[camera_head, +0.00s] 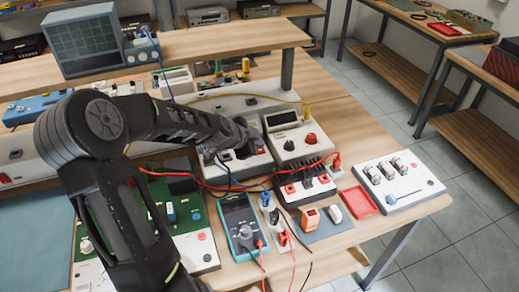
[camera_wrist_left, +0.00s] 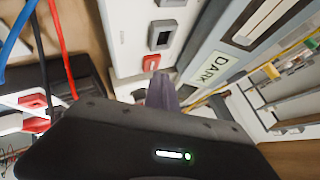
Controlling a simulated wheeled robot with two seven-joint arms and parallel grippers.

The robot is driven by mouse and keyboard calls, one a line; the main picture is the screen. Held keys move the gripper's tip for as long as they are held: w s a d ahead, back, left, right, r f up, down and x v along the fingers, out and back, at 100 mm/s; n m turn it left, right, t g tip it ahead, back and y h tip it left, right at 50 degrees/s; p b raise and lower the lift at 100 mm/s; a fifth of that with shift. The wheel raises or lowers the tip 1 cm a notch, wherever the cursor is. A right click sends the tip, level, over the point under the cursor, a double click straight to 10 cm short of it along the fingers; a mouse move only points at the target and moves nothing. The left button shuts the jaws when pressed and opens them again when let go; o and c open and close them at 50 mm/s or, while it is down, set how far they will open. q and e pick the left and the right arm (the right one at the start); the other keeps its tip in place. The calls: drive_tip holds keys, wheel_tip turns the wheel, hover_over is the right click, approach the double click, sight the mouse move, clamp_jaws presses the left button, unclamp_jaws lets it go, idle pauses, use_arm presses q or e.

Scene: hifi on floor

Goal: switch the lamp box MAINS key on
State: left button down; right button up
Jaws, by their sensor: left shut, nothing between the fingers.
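A white box (camera_head: 232,178) with dark and red parts on its top stands on the bench under my left gripper (camera_head: 243,143). In the left wrist view its white panel (camera_wrist_left: 127,38) carries a grey-framed key (camera_wrist_left: 160,36) and a smaller red key (camera_wrist_left: 151,62). No MAINS lettering can be read, so I cannot tell which key bears that name. My left gripper's fingers (camera_wrist_left: 163,91) are shut and empty, just beside the red key. I cannot tell whether they touch it. A blue-grey face labelled DARK (camera_wrist_left: 214,68) lies beside the panel. My right gripper is not in view.
Red and blue leads cross the bench near the box. A red tray (camera_head: 359,201) lies farther right. A raised shelf (camera_head: 225,38) runs behind.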

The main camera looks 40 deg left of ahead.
use_arm(q)
drive_tip(key=shift+r+p, duration=2.35)
drive_tip(key=shift+r, duration=0.65)
